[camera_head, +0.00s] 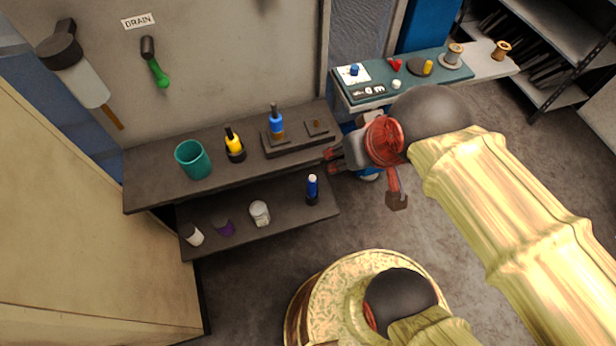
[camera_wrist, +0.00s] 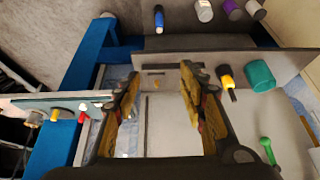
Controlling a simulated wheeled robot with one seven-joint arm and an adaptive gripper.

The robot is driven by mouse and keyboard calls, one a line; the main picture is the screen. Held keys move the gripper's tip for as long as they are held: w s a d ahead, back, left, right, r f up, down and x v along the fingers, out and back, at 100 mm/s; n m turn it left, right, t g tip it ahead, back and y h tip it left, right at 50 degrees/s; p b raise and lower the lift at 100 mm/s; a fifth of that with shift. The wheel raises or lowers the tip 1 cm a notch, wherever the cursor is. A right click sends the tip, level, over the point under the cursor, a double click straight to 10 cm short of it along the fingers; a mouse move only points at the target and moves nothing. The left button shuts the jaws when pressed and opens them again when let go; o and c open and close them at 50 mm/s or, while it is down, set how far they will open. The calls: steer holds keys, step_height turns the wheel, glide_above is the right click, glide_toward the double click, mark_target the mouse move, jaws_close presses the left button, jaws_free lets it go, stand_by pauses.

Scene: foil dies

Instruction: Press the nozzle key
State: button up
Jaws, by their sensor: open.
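A dark base block (camera_head: 297,143) sits at the right end of the upper shelf. It bears a small brown key (camera_head: 277,138) in front of a blue bottle-like nozzle (camera_head: 277,122) and a second flat key (camera_head: 316,127) at its right. No marking tells which is the nozzle key. My gripper (camera_head: 330,162) is just right of the block, its fingers apart and pointing left. In the wrist view, my open gripper (camera_wrist: 160,88) has nothing between its fingers; part of the block shows beyond them, and the right finger seems to hide the nozzle.
A teal cup (camera_head: 193,160) and a yellow bottle (camera_head: 234,145) stand left on the shelf. Jars and a blue bottle (camera_head: 312,189) stand on the lower shelf. A green-handled lever (camera_head: 158,72) hangs on the wall. A teal-topped side table (camera_head: 425,88) with small items is behind my gripper.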

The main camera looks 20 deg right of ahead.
steer(key=shift+c, duration=0.4)
jaws_close()
stand_by(1.4)
